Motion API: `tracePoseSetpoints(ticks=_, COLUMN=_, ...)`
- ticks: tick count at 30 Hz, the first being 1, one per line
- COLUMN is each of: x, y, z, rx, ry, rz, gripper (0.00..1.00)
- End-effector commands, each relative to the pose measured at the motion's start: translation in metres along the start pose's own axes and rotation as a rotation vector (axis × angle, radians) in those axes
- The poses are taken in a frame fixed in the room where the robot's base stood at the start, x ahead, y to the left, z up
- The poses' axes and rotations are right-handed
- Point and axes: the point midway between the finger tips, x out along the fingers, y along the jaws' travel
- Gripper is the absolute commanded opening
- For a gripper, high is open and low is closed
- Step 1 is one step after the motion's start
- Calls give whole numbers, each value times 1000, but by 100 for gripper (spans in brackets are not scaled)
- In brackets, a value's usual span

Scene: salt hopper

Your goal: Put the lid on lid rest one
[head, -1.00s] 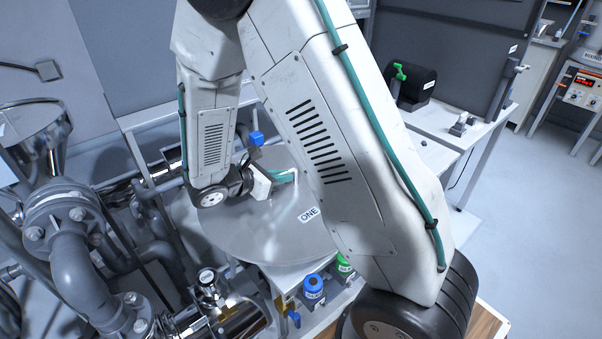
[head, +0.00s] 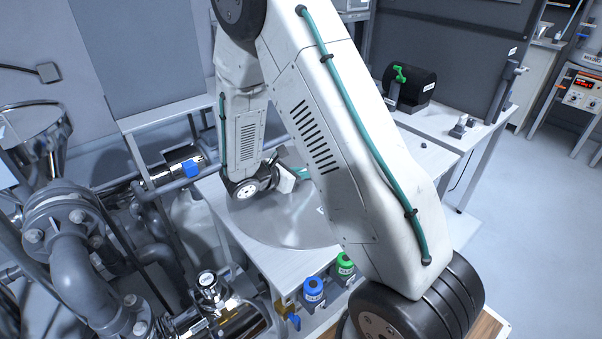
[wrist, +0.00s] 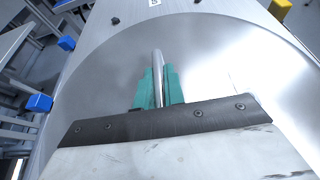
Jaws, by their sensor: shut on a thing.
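The lid (head: 270,222) is a large, round grey metal disc over a pale bench top, partly hidden by my arm in the head view. It fills much of the wrist view (wrist: 225,70). My gripper (wrist: 158,88) has teal fingers shut on the lid's upright bar handle (wrist: 157,65). In the head view my gripper (head: 300,173) is partly hidden behind my arm. I cannot tell whether the lid touches the bench. Lid rest one cannot be clearly made out; a small label (wrist: 154,3) and a dark peg (wrist: 115,20) show beyond the lid's rim.
Grey pipes and a flanged elbow (head: 75,250) crowd the left. A side table (head: 432,125) holds a black cylinder (head: 415,85). Floor is clear at right.

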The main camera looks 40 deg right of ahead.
Motion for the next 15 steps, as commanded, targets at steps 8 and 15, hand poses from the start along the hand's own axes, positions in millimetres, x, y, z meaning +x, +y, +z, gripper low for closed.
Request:
tracePoseSetpoints(ticks=8, x=0, y=1, z=0, rx=2, ry=-2, rz=1, gripper=0)
tracePoseSetpoints(ticks=15, x=0, y=0, z=-1, rx=1, ry=0, rz=0, gripper=32)
